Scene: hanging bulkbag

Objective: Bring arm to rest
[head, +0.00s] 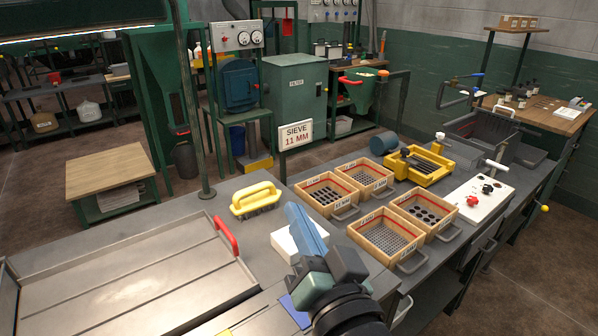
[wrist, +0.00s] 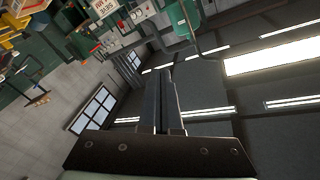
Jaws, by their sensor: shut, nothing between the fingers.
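My gripper (wrist: 160,76) shows in the wrist view with its two dark fingers together and nothing between them. It is tilted up, facing the dark ceiling, the strip lights and the wall windows, and touches nothing that I can see. In the head view part of my arm rises over the near edge of the bench (head: 335,212); the fingers cannot be made out there.
Several wooden sieve boxes (head: 383,238) stand on the bench right of my arm. A yellow-handled brush (head: 256,199) and a metal tray (head: 130,275) with a red handle lie to the left. A yellow rack (head: 420,166) and a white control panel (head: 478,198) stand farther right.

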